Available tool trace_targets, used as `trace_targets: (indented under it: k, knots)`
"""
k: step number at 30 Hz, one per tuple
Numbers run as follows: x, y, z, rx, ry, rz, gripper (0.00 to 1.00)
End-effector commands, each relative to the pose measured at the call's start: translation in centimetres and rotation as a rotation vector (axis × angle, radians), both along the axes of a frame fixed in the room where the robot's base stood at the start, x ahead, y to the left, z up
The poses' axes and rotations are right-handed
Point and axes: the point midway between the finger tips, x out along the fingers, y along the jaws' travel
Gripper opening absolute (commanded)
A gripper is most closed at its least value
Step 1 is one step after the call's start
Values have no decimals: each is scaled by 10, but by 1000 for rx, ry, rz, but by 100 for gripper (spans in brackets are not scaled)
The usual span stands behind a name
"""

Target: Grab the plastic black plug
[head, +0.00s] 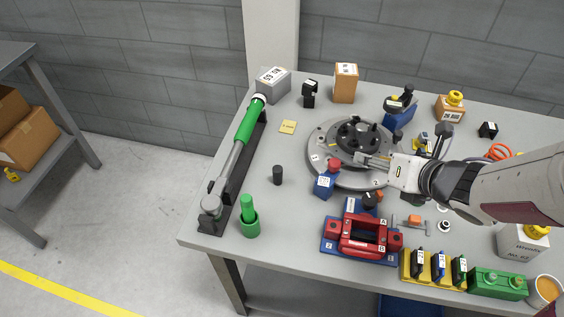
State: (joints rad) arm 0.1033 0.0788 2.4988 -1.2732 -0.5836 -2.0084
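Several black pieces could be the plastic black plug. A small black cylinder (277,175) stands upright on the bare table, left of the blue block. A round black piece (369,200) sits right of the blue block, behind the red and blue fixture. My gripper (361,159) reaches in from the right, over the front of the round grey fixture (322,133) with a black hub (358,134). It is well to the right of the black cylinder. Its fingers are too small here to show whether they are apart or hold anything.
A green-handled torque wrench (250,122) lies in a black rack at left. A blue block (325,184) with a red top and a red and blue fixture (362,238) stand in front. The table around the black cylinder is clear.

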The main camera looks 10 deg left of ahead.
Motion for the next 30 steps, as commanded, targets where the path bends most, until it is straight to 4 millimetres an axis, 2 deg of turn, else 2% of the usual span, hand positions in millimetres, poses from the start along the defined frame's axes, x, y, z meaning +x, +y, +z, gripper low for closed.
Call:
trace_targets:
  k: [6,15,22,26,30]
  knots:
    - [-28,39,-26,-52,-75,346,37]
    - [-76,77,-43,-36,-207,734,37]
    - [-99,91,-46,-1,-286,884,37]
    - [-103,95,-46,16,-330,928,37]
    - [-94,98,-46,23,-380,922,37]
